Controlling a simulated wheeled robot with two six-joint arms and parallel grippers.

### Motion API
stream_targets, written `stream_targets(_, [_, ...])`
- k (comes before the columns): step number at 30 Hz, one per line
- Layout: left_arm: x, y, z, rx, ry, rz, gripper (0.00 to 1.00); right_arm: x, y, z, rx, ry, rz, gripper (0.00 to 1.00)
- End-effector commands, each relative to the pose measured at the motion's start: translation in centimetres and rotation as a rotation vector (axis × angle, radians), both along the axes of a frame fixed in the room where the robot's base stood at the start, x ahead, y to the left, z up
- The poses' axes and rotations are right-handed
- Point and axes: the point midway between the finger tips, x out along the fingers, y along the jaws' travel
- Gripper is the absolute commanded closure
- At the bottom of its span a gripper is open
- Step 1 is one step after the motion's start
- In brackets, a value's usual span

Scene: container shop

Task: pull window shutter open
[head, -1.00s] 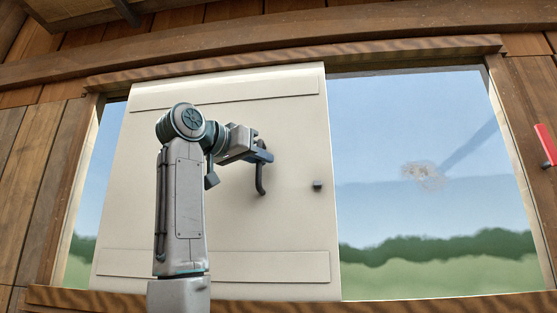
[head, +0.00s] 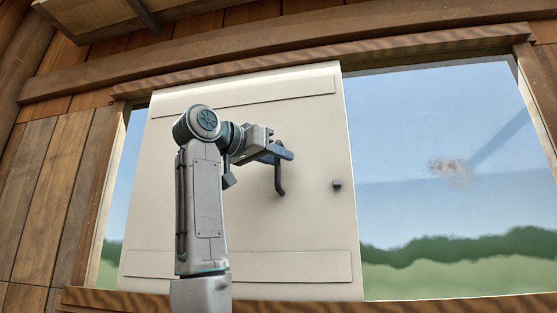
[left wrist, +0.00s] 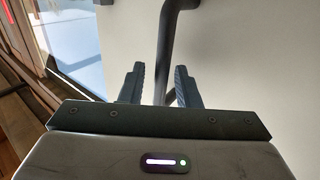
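The window shutter (head: 310,225) is a cream panel in the window frame. It covers the left-middle part, with a narrow strip of view at its left and a wide one at its right. A dark bar handle (head: 280,180) stands out from its middle; it also shows in the left wrist view (left wrist: 165,50). A small dark knob (head: 337,184) sits near the panel's right edge. My left gripper (head: 284,155) is at the upper part of the handle. In the left wrist view its fingers (left wrist: 158,85) are apart, one on each side of the bar, with gaps visible. My right gripper is not in view.
A wooden frame surrounds the window, with a beam (head: 250,77) above and a sill (head: 450,303) below. Plank walls (head: 45,190) stand at the left. A brown mark (head: 450,170) shows in the open view at the right.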

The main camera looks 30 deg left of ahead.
Motion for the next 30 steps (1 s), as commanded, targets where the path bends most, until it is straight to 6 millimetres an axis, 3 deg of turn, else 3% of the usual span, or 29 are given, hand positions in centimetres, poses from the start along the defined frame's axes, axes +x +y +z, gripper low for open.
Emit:
stream_targets(9, [-6.1,1.8,-0.4,0.000,-0.004,0.002,0.71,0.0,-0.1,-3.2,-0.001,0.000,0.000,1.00])
stream_targets(15, [-8.8,2.5,-0.3,0.001,0.000,0.001,0.71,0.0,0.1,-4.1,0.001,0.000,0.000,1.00])
stream_targets(30, [-9.6,2.7,-0.1,0.000,0.000,0.001,0.71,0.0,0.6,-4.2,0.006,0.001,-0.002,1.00])
